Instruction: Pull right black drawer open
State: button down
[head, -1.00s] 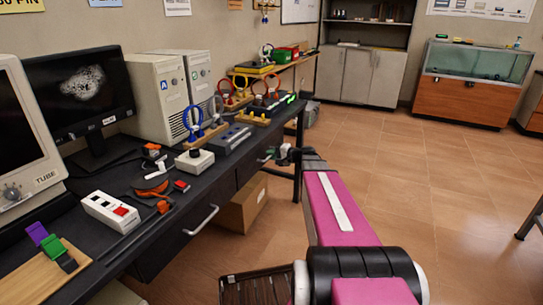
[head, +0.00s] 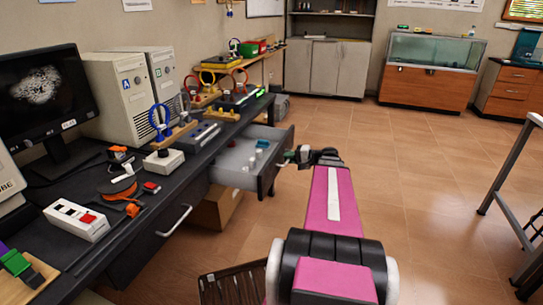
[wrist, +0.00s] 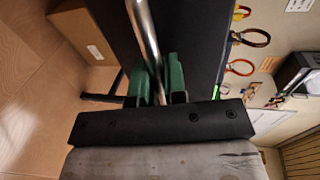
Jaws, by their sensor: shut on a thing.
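The right black drawer (head: 268,184) stands pulled out from the black desk in the head view. Its light grey inside shows, with a few small white and blue items in it. My gripper (head: 291,156) is at the drawer's front face. In the wrist view, my gripper's green fingers (wrist: 158,82) are shut on the silver bar handle (wrist: 143,28) of the drawer. The black drawer front (wrist: 190,45) lies just beyond the fingers. In the head view the handle is mostly hidden by my gripper.
A second drawer with a silver handle (head: 174,221) is shut at the left of the desk. A cardboard box (head: 217,207) stands on the floor under the open drawer. A dark slatted object (head: 232,284) is low at the front. The tiled floor to the right is open.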

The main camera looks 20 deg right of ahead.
jog(key=f+v, duration=0.2)
jog(key=v, duration=0.9)
jog(key=shift+s+d+f, duration=0.25)
jog(key=shift+s+d, duration=0.2)
jog(key=shift+d, duration=0.1)
jog(key=c, duration=1.2)
grip_release()
jog(key=v, duration=1)
jog(key=shift+s+d+r, duration=0.1)
jog(key=shift+s+d, duration=0.15)
jog(key=shift+d, duration=0.05)
